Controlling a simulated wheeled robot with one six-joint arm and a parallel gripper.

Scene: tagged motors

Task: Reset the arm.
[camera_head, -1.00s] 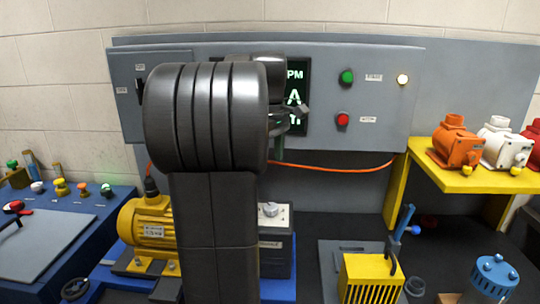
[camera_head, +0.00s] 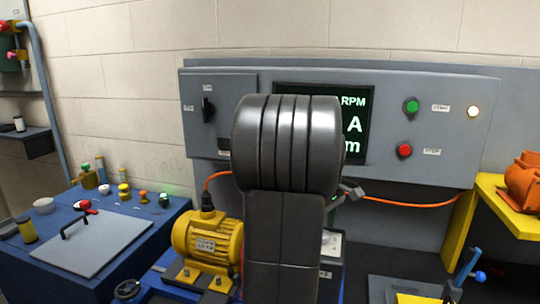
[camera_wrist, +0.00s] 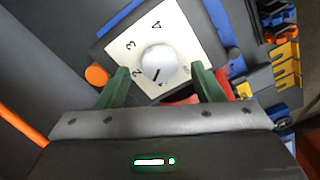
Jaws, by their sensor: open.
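My gripper (camera_wrist: 160,88) shows in the wrist view with its two green fingers apart and nothing held between them. A white dial plate (camera_wrist: 148,45) with a round knob (camera_wrist: 159,63) and numbers lies beyond the fingertips in that view. I cannot tell whether the fingers touch the plate. In the head view my dark arm stands in the middle and hides most of the gripper. The dial box (camera_head: 330,245) shows only partly beside my arm.
A yellow motor (camera_head: 207,243) stands left of my arm. The grey panel (camera_head: 440,130) behind has a display (camera_head: 352,100), a green button (camera_head: 411,105) and a red button (camera_head: 404,150). An orange cable (camera_head: 415,204) runs below it. A yellow shelf (camera_head: 500,205) stands at the right.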

